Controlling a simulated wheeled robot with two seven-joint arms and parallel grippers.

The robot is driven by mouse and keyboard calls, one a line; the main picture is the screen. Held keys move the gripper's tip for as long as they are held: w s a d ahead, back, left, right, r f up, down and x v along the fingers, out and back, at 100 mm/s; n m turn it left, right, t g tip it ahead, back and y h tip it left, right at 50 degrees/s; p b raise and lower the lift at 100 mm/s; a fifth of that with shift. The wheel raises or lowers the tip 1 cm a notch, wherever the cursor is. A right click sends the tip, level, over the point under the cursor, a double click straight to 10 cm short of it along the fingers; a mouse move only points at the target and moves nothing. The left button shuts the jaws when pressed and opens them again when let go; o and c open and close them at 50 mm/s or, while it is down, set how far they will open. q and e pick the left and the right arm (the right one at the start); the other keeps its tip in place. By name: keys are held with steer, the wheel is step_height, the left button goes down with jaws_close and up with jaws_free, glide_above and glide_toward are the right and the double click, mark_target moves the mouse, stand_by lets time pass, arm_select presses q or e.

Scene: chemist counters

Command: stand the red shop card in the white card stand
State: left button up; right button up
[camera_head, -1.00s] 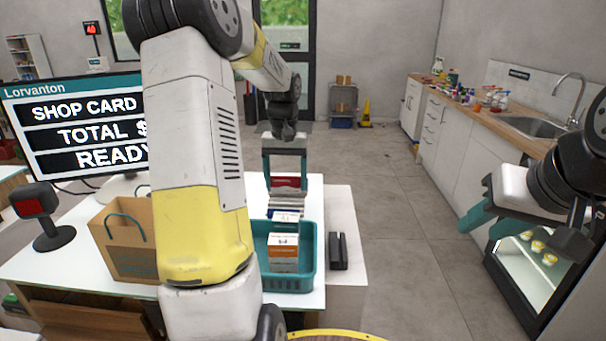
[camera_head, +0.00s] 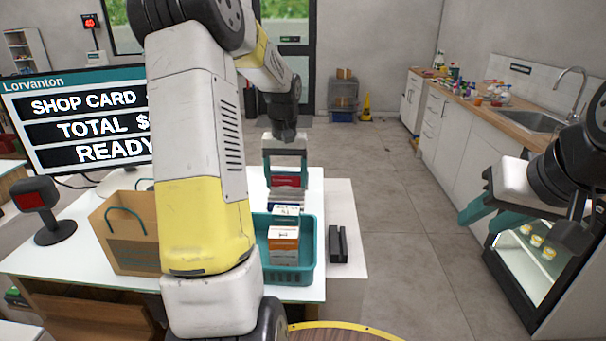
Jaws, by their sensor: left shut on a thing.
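My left gripper (camera_head: 286,178) is over the white counter, shut on the red shop card (camera_head: 289,182), which shows between its teal fingers. A small pale thing (camera_head: 286,196) shows directly below the card and may be the white card stand. I cannot tell whether the card is touching it or is in a slot. My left arm fills the middle left of the view and hides part of the counter. My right gripper (camera_head: 487,221) is at the right, empty, with its two teal fingers apart, well away from the card.
A teal basket (camera_head: 308,262) with an orange and white box (camera_head: 284,244) stands in front of the card. A black block (camera_head: 338,244) is right of the basket. A paper bag (camera_head: 120,240), scanner (camera_head: 38,203) and monitor (camera_head: 70,78) stand at the left.

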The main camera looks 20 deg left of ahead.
arm_select(q)
steer(key=shift+f, duration=0.8)
stand_by(0.4)
steer(key=o, duration=1.3)
steer(key=shift+o, duration=0.2)
step_height(320, 180, up, 16)
steer(key=shift+f, duration=0.1)
stand_by(0.4)
